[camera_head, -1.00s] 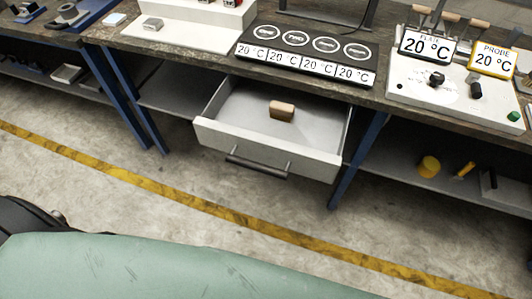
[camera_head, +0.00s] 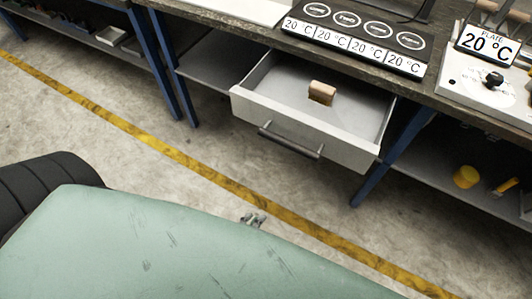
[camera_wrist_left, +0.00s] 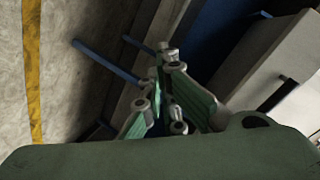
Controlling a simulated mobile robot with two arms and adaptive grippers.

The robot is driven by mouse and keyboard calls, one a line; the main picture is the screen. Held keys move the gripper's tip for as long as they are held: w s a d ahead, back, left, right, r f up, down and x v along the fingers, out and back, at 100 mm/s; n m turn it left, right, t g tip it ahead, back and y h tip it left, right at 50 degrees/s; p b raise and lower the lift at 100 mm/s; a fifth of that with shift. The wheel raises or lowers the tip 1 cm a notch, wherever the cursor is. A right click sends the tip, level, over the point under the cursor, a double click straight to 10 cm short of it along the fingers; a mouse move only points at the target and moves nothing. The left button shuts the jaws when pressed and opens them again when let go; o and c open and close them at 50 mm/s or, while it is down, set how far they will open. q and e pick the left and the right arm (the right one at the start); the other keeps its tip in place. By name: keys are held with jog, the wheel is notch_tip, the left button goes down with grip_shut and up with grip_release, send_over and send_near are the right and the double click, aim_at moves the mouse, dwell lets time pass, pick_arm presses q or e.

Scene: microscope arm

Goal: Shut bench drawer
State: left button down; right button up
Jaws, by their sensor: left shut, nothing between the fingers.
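The bench drawer (camera_head: 305,128) is pulled open under the workbench, with a white front and a dark bar handle (camera_head: 291,140). A small wooden-topped block (camera_head: 321,93) lies inside it. In the head view only the tip of my left gripper (camera_head: 254,218) shows past my green arm cover, over the floor in front of the drawer and apart from it. In the left wrist view my left gripper (camera_wrist_left: 166,90) is shut and empty, with a pale drawer-like front and dark handle (camera_wrist_left: 277,94) to its right. My right gripper is not in view.
The workbench top (camera_head: 450,92) carries a black panel with several 20 °C displays (camera_head: 352,42) and a white plate unit (camera_head: 490,85). A blue bench leg (camera_head: 392,155) stands right of the drawer. Yellow items (camera_head: 466,177) sit on the lower shelf. The floor before the drawer is clear.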

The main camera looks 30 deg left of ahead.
pick_arm(q)
notch_tip(320, 180, up, 18)
jog(key=a+m+t+b, duration=0.1)
jog(key=a+m+t, duration=0.2)
jog(key=m+t, duration=0.3)
send_near(272, 140)
jog(key=w, duration=0.2)
jog(key=w+r, duration=0.1)
jog(key=w, duration=0.3)
jog(key=shift+w+d+r, duration=0.15)
jog(key=shift+w+d, duration=0.15)
jog(key=shift+w, duration=0.1)
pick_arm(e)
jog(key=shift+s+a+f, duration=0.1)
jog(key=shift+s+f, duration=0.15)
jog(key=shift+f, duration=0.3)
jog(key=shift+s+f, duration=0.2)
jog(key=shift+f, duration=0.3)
pick_arm(q)
jog(key=shift+w+a, duration=0.1)
jog(key=shift+a, duration=0.05)
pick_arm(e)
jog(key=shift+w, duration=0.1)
